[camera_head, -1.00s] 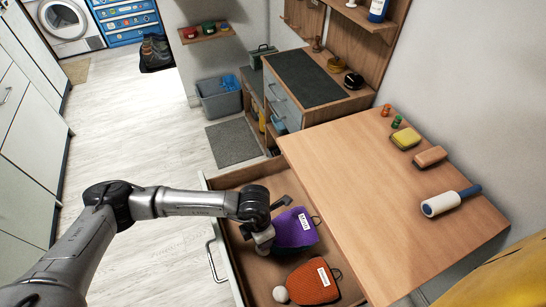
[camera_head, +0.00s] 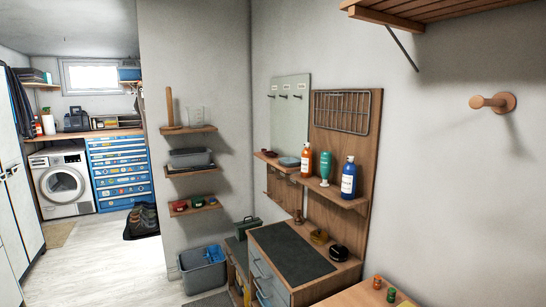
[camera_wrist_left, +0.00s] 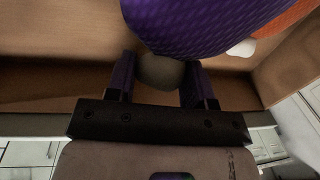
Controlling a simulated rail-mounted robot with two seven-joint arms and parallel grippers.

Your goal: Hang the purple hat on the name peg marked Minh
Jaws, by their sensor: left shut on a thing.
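In the left wrist view the purple hat (camera_wrist_left: 190,22) fills the top, knitted and partly cut off. My left gripper (camera_wrist_left: 160,76) is shut on its greyish bobble (camera_wrist_left: 158,70), with a finger on each side. The hat still appears to be inside the wooden drawer. The labels are too small to read, so I cannot tell which is Minh. My right gripper is in neither view.
An orange hat (camera_wrist_left: 290,32) with a white bobble (camera_wrist_left: 240,48) lies beside the purple one. Below the panel are a shelf with bottles (camera_head: 348,180) and a cabinet with a dark mat (camera_head: 290,253). A single wooden peg (camera_head: 495,102) juts from the right wall.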

